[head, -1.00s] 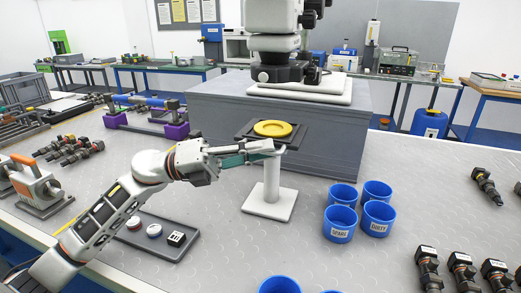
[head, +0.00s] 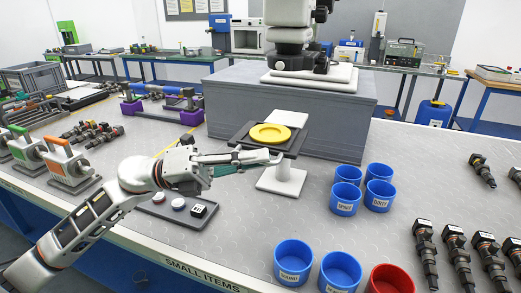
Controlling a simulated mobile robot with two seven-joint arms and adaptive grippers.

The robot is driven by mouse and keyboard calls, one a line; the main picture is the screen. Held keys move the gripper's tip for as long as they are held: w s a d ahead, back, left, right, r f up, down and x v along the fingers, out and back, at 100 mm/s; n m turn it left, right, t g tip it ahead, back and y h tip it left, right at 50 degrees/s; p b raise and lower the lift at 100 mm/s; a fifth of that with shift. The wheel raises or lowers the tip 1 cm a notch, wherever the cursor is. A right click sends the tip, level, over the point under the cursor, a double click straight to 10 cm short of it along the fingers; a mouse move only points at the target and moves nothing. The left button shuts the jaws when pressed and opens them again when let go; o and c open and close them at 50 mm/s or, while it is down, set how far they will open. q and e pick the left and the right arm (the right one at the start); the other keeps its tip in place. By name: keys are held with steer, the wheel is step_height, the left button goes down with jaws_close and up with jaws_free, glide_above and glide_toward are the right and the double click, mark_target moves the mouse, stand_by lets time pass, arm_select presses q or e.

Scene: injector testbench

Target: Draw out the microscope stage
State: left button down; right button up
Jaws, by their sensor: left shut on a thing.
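The microscope stage is a dark square plate (head: 243,131) with a round yellow disc (head: 270,134) on top. It sits level on a white pedestal (head: 282,182), in front of the grey block. A white flat part (head: 287,118) shows behind the plate's far edge. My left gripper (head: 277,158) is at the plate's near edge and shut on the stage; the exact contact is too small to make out. My right gripper is not in view.
The microscope (head: 293,45) stands on a grey block (head: 340,118) behind the stage. Blue cups (head: 345,199) and a red cup (head: 390,280) stand at right and front. A dark tray (head: 195,220) with small items lies below my left forearm.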

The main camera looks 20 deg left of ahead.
arm_select(q)
steer(key=shift+s, duration=0.3)
steer(key=c, duration=2.4)
jaws_free()
steer(key=shift+c, duration=0.2)
steer(key=v, duration=1.2)
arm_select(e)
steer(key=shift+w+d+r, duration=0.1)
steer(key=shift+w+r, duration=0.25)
